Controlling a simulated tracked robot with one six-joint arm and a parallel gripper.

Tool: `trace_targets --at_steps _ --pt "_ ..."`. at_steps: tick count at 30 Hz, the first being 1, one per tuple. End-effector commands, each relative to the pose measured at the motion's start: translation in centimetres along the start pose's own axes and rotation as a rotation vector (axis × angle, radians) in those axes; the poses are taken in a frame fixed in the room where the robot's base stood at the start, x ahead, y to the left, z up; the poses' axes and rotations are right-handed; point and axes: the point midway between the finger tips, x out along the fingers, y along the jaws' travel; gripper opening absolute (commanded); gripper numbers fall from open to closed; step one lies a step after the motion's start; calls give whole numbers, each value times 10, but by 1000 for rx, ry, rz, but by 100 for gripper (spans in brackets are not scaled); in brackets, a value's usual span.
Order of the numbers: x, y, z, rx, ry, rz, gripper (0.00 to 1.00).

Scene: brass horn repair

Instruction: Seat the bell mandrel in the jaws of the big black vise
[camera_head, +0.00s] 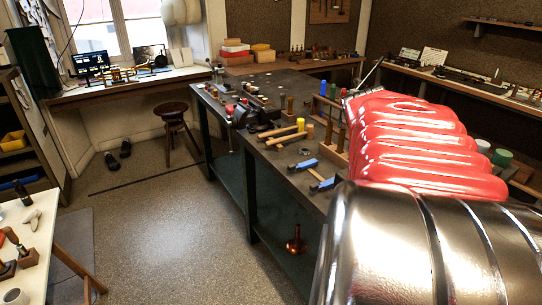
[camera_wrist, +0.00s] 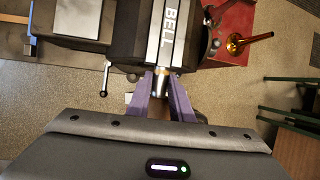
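In the wrist view my gripper (camera_wrist: 161,80) has two purple fingers, closed around the metal shank of the bell mandrel (camera_wrist: 160,85). A light bar lettered BELL (camera_wrist: 168,25) runs on from the shank, away from the fingers. Dark blocks of the black vise (camera_wrist: 128,38) lie around and beside this bar, with a handle (camera_wrist: 104,80) to the left. I cannot tell whether the mandrel sits between the jaws or above them. In the head view my arm fills the right foreground and hides my gripper and the mandrel.
In the head view the dark workbench (camera_head: 280,150) carries hammers (camera_head: 285,138) and blue-handled tools (camera_head: 327,184). A stool (camera_head: 172,118) stands left of it, with open floor between. In the wrist view a brass horn piece (camera_wrist: 240,42) lies over a red surface at the upper right.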

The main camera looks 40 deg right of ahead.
Motion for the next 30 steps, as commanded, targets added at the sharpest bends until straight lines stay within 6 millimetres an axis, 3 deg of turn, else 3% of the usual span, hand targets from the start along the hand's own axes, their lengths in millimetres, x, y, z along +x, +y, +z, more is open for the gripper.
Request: trace_targets --at_steps 8,19,23,30 --pt "0 0 0 0 0 0 39" --pt "-3 0 -1 0 1 0 40" --pt "-14 0 0 0 0 0 40" --pt "-52 1 0 -1 -1 2 40"
